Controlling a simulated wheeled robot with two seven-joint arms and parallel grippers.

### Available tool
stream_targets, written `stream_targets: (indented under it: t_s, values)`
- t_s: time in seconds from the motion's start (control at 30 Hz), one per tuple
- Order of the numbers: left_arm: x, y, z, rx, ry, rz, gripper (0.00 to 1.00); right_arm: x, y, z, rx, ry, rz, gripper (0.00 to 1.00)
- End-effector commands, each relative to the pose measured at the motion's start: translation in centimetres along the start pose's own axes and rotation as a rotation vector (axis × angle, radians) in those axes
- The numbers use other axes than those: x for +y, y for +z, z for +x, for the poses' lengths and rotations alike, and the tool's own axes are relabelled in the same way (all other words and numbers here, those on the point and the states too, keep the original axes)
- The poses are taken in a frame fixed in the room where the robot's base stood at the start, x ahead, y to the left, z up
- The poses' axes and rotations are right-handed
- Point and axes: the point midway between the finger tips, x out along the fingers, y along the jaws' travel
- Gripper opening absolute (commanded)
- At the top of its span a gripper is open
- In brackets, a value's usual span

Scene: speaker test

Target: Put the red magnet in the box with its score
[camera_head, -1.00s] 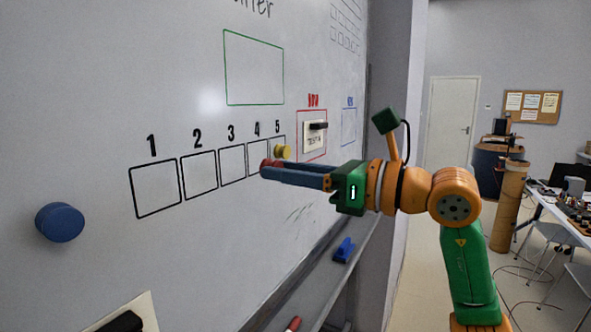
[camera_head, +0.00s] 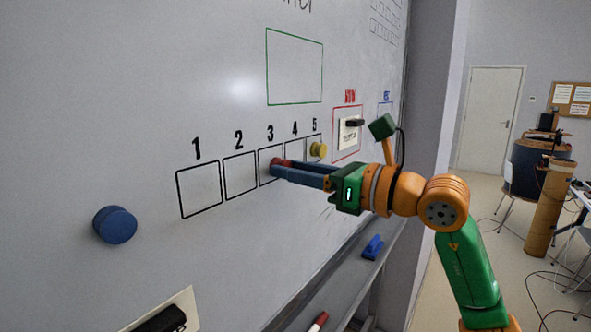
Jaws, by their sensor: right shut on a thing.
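My right gripper (camera_head: 275,168) reaches in from the right, its blue fingers shut on the red magnet (camera_head: 280,162). The fingers hide part of the magnet. In the picture it overlaps the boundary between box 3 (camera_head: 265,152) and box 4 (camera_head: 293,141); I cannot tell whether it touches the whiteboard. Box 1 (camera_head: 198,190) and box 2 (camera_head: 240,176) are empty. A yellow magnet (camera_head: 318,150) sits at box 5 (camera_head: 314,138). A blue round magnet (camera_head: 115,225) is on the board at lower left. My left gripper is not in view.
The whiteboard (camera_head: 150,80) fills the left side. A green frame (camera_head: 267,68) is above the boxes. A red frame with a card and black holder (camera_head: 350,130) is at right. The tray below holds a blue item (camera_head: 373,247) and a red-capped marker (camera_head: 319,321).

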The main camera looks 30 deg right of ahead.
Motion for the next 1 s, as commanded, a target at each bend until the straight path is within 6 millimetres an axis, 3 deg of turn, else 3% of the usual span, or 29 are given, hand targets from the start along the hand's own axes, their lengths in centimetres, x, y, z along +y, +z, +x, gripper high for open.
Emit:
stream_targets:
  t_s: [1.0]
  values:
    - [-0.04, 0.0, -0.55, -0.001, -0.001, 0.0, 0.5, -0.03, 0.03, 0.88, 0.0, 0.0, 0.001, 0.0]
